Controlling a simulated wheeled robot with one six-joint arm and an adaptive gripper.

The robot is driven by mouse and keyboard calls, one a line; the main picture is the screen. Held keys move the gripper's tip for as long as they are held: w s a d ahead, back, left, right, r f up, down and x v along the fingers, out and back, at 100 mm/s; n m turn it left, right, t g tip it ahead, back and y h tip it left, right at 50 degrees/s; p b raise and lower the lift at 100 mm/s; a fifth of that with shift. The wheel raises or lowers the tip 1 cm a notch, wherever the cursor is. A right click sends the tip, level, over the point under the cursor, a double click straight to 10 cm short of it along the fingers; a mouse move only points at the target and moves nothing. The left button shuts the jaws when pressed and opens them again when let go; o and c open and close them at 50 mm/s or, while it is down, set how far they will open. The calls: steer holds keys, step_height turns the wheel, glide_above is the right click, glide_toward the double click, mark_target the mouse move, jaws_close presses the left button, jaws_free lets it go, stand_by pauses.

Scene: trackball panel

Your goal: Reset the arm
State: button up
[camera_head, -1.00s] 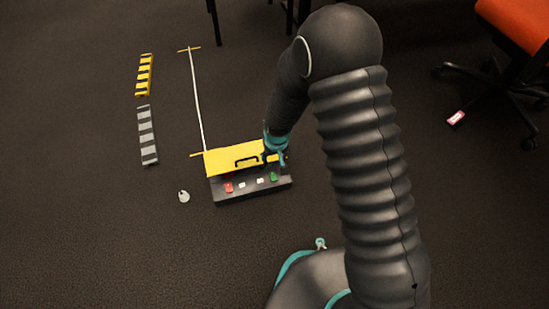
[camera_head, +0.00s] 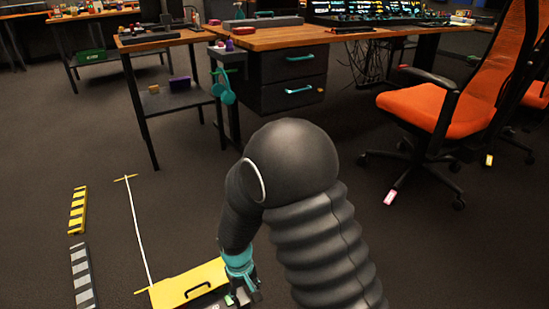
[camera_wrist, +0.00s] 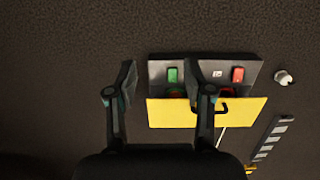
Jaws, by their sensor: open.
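My gripper (camera_head: 241,284) is low over the right end of the yellow-topped panel box (camera_head: 172,290) in the head view. The box is cut off by the bottom edge there. The box's yellow part (camera_wrist: 245,115) has a black handle. Its dark face shows a green button (camera_wrist: 173,75) and a red button (camera_wrist: 238,74). The right finger overlaps the box in the picture; I cannot tell whether they touch.
A yellow-black striped bar (camera_head: 78,210) and a grey striped bar (camera_head: 83,275) lie left of a white floor line (camera_head: 138,232). A desk (camera_head: 290,38) with drawers and an orange chair (camera_head: 430,107) stand behind. A small pale object (camera_wrist: 284,77) lies beside the box.

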steer(key=s+d+r+m+t+p, duration=0.2)
steer(key=d+r, duration=0.6)
steer(key=r, duration=0.6)
steer(key=s+d+r+m+t+p, duration=0.2)
steer(key=s+d+r+p, duration=0.2)
steer(key=r, duration=1)
steer(key=s+d+r+m+t+p, duration=0.2)
steer(key=s+d+r, duration=0.5)
steer(key=d+r, duration=0.5)
step_height(320, 180, up, 2)
steer(key=shift+r+y+p, duration=0.1)
steer(key=shift+y+p, duration=0.3)
steer(key=shift+p, duration=0.25)
steer(key=shift+a, duration=0.1)
steer(key=shift+c, duration=1)
steer(key=shift+a, duration=0.1)
